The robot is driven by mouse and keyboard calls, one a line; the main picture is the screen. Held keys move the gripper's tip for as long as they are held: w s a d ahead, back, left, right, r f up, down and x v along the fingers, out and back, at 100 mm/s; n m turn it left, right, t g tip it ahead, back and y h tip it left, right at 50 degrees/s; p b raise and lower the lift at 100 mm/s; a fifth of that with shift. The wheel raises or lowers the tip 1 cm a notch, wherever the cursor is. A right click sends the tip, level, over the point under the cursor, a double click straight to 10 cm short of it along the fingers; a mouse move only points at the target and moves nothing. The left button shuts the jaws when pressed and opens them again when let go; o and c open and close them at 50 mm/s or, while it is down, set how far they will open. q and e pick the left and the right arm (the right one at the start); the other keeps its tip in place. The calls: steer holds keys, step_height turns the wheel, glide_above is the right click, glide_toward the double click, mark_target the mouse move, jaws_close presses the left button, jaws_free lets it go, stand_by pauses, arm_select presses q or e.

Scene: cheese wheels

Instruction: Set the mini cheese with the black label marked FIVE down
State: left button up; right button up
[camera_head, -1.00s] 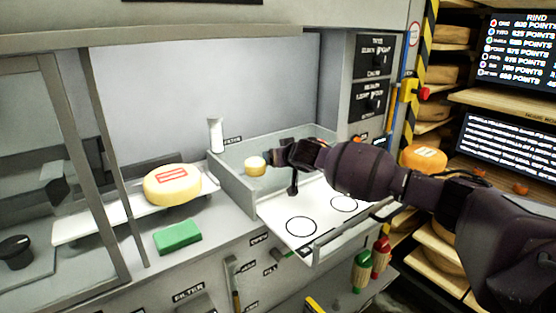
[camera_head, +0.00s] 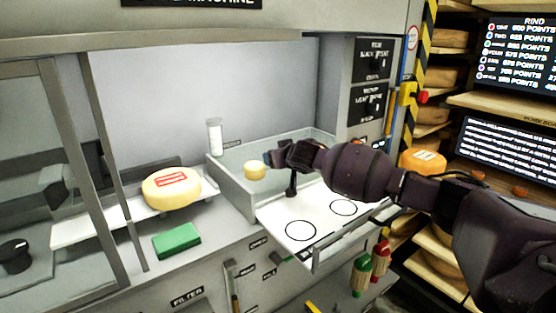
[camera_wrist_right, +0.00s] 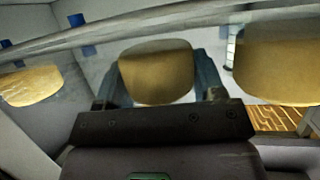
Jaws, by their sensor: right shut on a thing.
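The mini cheese (camera_head: 255,170) is small, round and pale yellow. My right gripper (camera_head: 268,160) is shut on it, inside the grey open-topped tray (camera_head: 236,187). In the right wrist view the mini cheese (camera_wrist_right: 157,72) sits between the two bluish fingers of my right gripper (camera_wrist_right: 160,88). No black label or FIVE shows on the sides I see. I cannot tell whether its underside touches the tray floor. My left gripper is not in view.
A white board (camera_head: 290,211) with two black circles lies in front of the tray. A large cheese with a red label (camera_head: 172,188), a green block (camera_head: 177,240) and a white shaker (camera_head: 214,137) stand left. Yellow rounds (camera_wrist_right: 280,65) flank the wrist view. Shelves stand right.

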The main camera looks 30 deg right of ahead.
steer(key=shift+a+r+p, duration=0.75)
steer(key=shift+a+r, duration=0.4)
steer(key=shift+r, duration=9.7)
steer(key=s+a+f+n+y, duration=0.1)
steer(key=s+a+f, duration=0.35)
steer(key=a, duration=0.25)
steer(key=s+a+f+n+y, duration=0.1)
steer(key=s+a+f, duration=0.3)
steer(key=a+f, duration=0.25)
steer(key=s+a+f, duration=0.3)
steer(key=s+f, duration=0.6)
steer(key=s+a+f+m, duration=0.1)
steer(key=s+a+f, duration=0.2)
steer(key=s+f, duration=0.7)
steer(key=shift+h, duration=0.4)
